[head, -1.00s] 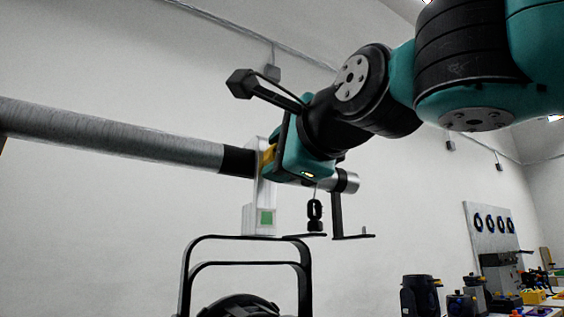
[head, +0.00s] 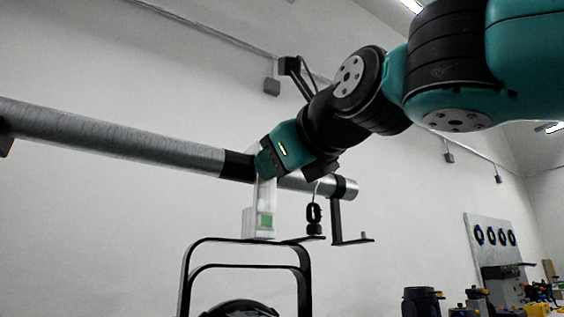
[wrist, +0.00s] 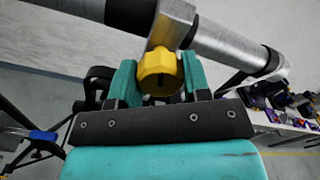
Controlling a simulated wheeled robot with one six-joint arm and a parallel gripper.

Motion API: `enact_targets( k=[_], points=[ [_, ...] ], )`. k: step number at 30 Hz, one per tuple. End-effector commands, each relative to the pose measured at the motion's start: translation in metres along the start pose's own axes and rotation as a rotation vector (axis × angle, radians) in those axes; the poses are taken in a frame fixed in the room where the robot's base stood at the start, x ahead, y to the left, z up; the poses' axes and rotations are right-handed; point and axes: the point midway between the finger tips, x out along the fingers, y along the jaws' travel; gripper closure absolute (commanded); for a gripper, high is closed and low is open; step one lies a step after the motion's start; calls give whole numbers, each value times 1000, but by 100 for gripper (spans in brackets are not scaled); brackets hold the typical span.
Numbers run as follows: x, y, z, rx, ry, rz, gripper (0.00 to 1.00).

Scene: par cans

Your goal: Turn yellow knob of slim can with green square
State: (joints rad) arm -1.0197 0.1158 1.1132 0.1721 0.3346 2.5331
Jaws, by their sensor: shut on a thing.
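The slim can's pale clamp (head: 264,194) hangs on a horizontal pipe, with the green square (head: 265,221) on its lower block. In the wrist view, the yellow knob (wrist: 160,68) sits at the end of the clamp's metal block (wrist: 173,20), beside the pipe. My gripper (wrist: 158,80) has one teal finger on each side of the knob and is shut on it. In the head view, my gripper (head: 264,164) is at the clamp's top by the pipe and hides the knob.
The grey pipe (head: 110,138) with black bands runs across behind the gripper. A black hook (head: 314,212) and a black bracket (head: 338,222) hang right of the clamp. A black yoke frame (head: 245,241) is below. Tools stand on a bench at lower right.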

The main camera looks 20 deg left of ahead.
Motion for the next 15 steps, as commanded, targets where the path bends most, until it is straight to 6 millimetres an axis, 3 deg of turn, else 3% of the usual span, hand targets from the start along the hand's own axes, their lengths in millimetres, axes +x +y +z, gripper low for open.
enact_targets(
  k=[15],
  points=[
    [0,0,-1,94,4,2,80]
  ],
)
